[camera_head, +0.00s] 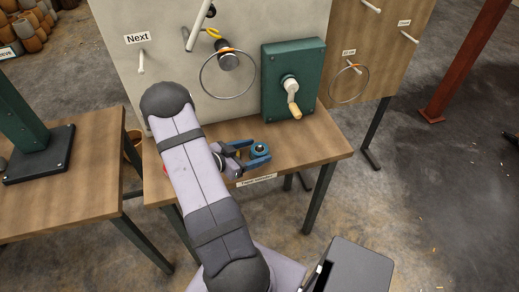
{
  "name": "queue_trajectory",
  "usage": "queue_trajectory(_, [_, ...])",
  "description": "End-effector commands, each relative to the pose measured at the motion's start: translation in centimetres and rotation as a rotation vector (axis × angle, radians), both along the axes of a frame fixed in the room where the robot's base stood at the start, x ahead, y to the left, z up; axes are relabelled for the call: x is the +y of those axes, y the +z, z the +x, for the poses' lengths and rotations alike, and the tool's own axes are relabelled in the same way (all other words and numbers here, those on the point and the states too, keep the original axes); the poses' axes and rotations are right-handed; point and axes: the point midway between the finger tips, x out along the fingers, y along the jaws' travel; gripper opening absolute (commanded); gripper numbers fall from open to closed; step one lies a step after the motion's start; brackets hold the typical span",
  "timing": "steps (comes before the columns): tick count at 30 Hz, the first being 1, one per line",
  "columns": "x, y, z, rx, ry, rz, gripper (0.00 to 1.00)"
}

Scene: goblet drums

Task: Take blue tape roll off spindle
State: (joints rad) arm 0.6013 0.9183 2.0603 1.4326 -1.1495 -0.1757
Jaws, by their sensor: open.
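The blue tape roll (260,148) is small in the head view, near the front of the wooden bench. A small pale spot shows at its centre; I cannot tell if this is the spindle's top, and the rest of the spindle is hidden. My gripper (254,153) reaches in from the left, low over the bench. Its jaws are open, with the roll at or between the fingertips. I cannot tell whether they touch it. My grey arm hides the bench to the left.
A pale upright panel (120,55) stands behind, with pegs, a metal hoop (203,85) and a green crank box (270,85). A label (257,181) is on the bench's front edge. The bench's right side (320,140) is clear. Another table (70,190) stands left.

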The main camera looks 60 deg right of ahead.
Motion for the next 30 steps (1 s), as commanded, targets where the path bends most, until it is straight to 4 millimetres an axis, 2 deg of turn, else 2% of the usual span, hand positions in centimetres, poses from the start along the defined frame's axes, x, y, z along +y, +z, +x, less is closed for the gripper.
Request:
queue_trajectory(9, [-0.4, -0.17, -0.1, -0.002, 0.001, -0.001, 0.65])
queue_trajectory(15, [-0.39, -0.16, -0.11, -0.001, 0.001, -0.001, 0.2])
queue_trajectory(30, [-0.39, 0.47, -0.11, -0.002, 0.0, -0.002, 0.2])
